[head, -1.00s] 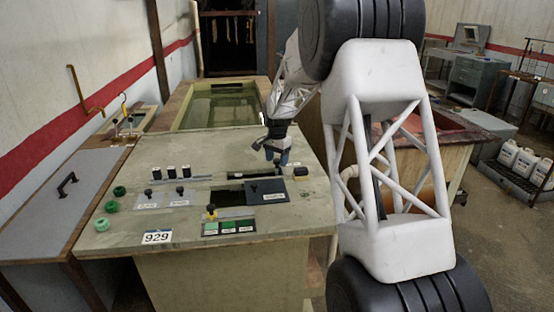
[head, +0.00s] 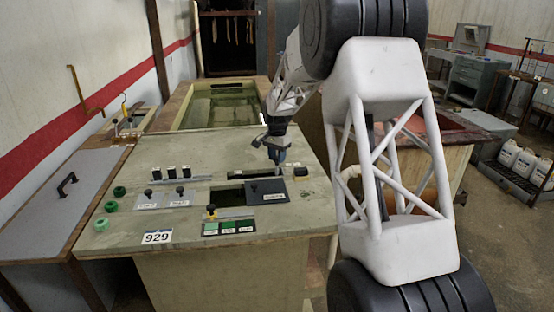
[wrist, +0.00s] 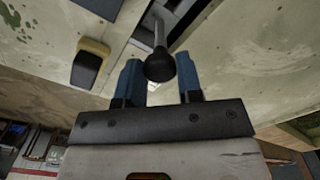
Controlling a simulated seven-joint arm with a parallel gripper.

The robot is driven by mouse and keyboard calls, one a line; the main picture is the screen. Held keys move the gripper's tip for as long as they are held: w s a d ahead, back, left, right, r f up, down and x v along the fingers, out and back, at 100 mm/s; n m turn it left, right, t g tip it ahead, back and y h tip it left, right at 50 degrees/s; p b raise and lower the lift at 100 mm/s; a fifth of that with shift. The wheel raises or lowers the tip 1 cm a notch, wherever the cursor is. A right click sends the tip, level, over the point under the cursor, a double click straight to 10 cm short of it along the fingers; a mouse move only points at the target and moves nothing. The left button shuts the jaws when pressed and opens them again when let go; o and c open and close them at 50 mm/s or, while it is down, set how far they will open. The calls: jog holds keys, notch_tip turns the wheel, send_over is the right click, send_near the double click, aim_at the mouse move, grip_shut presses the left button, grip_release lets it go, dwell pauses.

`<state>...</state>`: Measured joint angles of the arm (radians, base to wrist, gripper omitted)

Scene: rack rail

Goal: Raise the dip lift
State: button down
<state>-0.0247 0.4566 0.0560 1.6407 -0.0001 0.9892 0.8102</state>
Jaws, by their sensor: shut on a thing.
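In the wrist view a black ball knob (wrist: 160,68) on a thin grey rod (wrist: 159,35) sits between the blue fingers of my gripper (wrist: 159,76), which is shut on it. The rod rises from a dark slot (wrist: 182,18) in the panel. In the head view my gripper (head: 277,155) is at the back right of the pale control panel (head: 135,235), near the right end of a long dark slot (head: 243,175). The knob is hidden there by the fingers. The lever's label is not readable.
A black plate (head: 266,186) lies just in front of my gripper, and a black-and-yellow block (head: 301,173) is to its right. A yellow-based knob (head: 211,210) and green buttons (head: 228,227) are nearer. A tank of greenish liquid (head: 215,105) lies behind the panel.

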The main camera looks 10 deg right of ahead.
jog(key=shift+r, duration=2.4)
jog(key=c, duration=1)
grip_release()
jog(key=shift+r, duration=0.1)
jog(key=shift+o, duration=1.1)
notch_tip(320, 180, up, 8)
jog(key=shift+f, duration=0.2)
